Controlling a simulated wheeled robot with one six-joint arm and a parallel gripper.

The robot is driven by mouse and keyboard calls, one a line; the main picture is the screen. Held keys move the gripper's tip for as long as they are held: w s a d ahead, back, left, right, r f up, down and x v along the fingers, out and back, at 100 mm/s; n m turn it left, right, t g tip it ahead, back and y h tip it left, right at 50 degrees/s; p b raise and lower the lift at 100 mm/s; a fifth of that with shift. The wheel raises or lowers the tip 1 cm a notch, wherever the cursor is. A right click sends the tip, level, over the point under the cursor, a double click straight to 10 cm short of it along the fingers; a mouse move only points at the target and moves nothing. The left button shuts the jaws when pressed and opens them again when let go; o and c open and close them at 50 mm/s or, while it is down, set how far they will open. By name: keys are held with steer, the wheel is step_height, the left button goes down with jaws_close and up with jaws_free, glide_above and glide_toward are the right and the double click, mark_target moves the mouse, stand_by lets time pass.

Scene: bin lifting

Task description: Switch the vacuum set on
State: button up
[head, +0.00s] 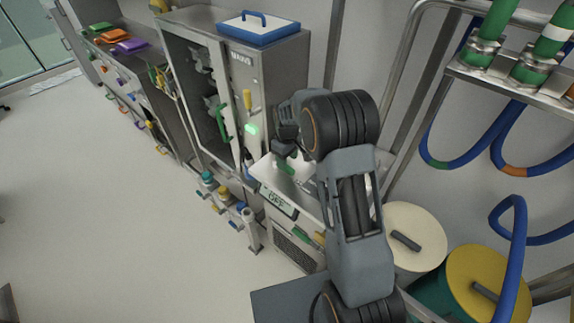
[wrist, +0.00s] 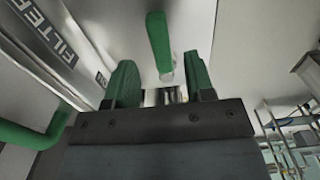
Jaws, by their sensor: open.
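My gripper (head: 287,158) is in front of the steel cabinet's right side, above a steel-topped unit (head: 265,172). In the wrist view its two green fingers (wrist: 161,78) are apart with nothing held between them. A green lever (wrist: 159,45) on a pale surface lies ahead, between and beyond the fingertips. I cannot tell whether they touch. The unit has a small lit display (head: 278,201) on its front; its text is too small to read surely. Which part is the vacuum set's switch is unclear. A yellow lever (head: 247,99) and a glowing green light (head: 252,129) are on the cabinet.
The cabinet (head: 283,55) has a green door handle (head: 222,122) and a blue-edged tray lid (head: 258,29) on top. A panel marked FILTER (wrist: 58,45) is at left in the wrist view. Drums (head: 415,225) and blue hoses (head: 517,240) stand right. Floor at left is open.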

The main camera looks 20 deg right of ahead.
steer(key=shift+f, duration=2.3)
jaws_close()
